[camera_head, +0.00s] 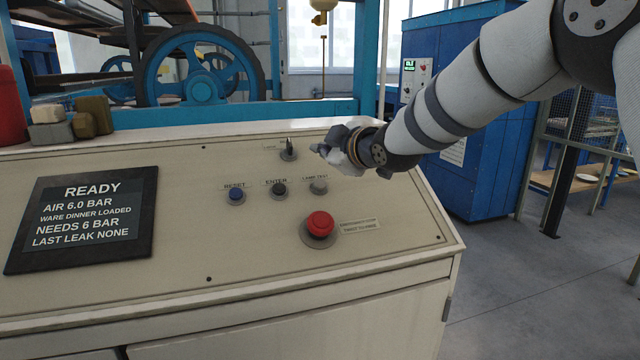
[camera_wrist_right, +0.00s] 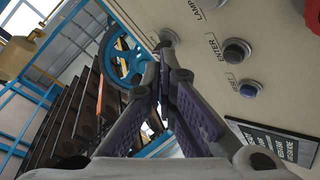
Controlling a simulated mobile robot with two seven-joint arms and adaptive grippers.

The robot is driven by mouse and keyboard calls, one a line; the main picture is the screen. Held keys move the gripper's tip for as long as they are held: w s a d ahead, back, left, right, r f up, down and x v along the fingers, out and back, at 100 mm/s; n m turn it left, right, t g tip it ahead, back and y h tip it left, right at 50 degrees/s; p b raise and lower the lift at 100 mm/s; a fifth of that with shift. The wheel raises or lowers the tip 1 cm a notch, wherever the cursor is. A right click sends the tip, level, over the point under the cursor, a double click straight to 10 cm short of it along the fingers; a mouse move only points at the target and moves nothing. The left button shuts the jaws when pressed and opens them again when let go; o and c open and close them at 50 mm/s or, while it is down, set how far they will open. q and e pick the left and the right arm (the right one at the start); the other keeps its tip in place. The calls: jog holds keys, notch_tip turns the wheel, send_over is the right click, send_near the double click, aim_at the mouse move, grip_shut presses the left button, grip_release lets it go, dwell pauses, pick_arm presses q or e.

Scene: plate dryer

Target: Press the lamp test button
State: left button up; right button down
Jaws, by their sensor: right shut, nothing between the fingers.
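The lamp test button (camera_head: 319,187) is a small grey round button on the sloping cream panel (camera_head: 180,270), right of the enter button and above the red emergency stop. My right gripper (camera_head: 320,149) is shut and empty. In the head view its tips show above the lamp test button and right of the key switch; I cannot tell their exact height over the panel. In the right wrist view the closed fingers (camera_wrist_right: 160,62) point toward the key switch, and the lamp test button (camera_wrist_right: 221,3) is only partly visible at the top edge. My left gripper is not in view.
The blue reset button (camera_head: 236,196), dark enter button (camera_head: 279,191), key switch (camera_head: 289,150) and red emergency stop (camera_head: 320,224) are close by. A display (camera_head: 85,219) reads READY. Small blocks (camera_head: 90,117) and a red object (camera_head: 10,105) stand at the back left.

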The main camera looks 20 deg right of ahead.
aim_at(320, 185)
jog(key=f, duration=0.1)
jog(key=w+f+b, duration=0.1)
jog(key=f, duration=0.1)
jog(key=w+f, duration=0.1)
jog(key=shift+w+f, duration=0.1)
jog(key=shift+f, duration=0.25)
jog(key=shift+w+f+b, duration=0.5)
jog(key=shift+w+f, duration=0.05)
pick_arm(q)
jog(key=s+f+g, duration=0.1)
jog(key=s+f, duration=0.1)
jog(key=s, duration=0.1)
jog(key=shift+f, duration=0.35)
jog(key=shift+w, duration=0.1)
pick_arm(e)
jog(key=shift+r, duration=0.1)
jog(key=shift+w+f, duration=0.25)
jog(key=shift+f, duration=0.15)
